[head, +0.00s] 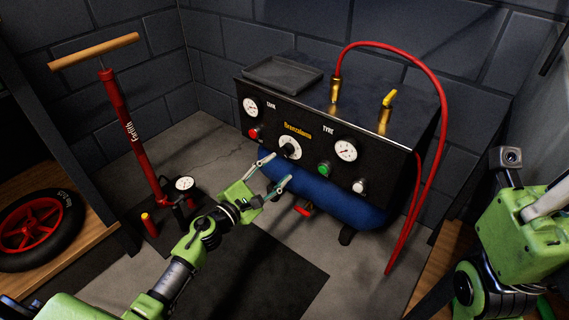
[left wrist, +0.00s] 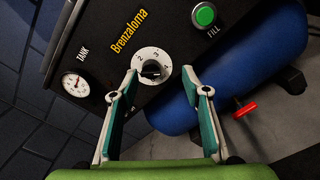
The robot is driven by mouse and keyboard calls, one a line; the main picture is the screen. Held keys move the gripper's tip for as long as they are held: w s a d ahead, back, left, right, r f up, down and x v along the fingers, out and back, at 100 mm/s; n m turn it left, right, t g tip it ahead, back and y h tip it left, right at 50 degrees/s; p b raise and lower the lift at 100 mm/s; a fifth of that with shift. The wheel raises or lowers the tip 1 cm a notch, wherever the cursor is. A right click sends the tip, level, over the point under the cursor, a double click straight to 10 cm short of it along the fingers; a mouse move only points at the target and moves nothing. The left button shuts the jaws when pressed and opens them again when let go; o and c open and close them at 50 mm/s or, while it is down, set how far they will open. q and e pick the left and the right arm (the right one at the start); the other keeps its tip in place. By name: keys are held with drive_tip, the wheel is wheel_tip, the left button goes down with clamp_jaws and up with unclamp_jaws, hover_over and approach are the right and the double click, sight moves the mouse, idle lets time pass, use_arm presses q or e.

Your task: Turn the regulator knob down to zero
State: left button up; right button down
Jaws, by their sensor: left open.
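The regulator knob (head: 289,148) is a black knob on a white numbered dial, in the middle of the compressor's black front panel (head: 318,159). In the left wrist view the knob (left wrist: 152,69) lies ahead between the fingers, and part of the dial's lower numbers is hard to read. My left gripper (head: 274,171) is open and empty, just in front of and below the knob, apart from it. Its two fingers also show in the left wrist view (left wrist: 154,84). My right arm shows at the right edge, but its gripper fingers are not visible.
The panel carries a tank gauge (head: 250,107), tyre gauge (head: 346,150), red button (head: 255,133), green FILL button (left wrist: 205,14) and white knob (head: 360,186). Below is the blue tank (head: 325,196) with a red valve (head: 303,210). A red hose (head: 440,120) hangs right; a pump (head: 127,130) stands left.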

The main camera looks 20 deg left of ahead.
use_arm(q)
drive_tip(key=shift+x, duration=2.1)
drive_tip(key=shift+a, duration=0.1)
clamp_jaws()
unclamp_jaws()
drive_tip(key=s+d+v, duration=0.1)
drive_tip(key=d+v, duration=0.1)
drive_tip(key=v, duration=1.1)
drive_tip(key=shift+d, duration=0.35)
drive_tip(key=shift+b, duration=0.3)
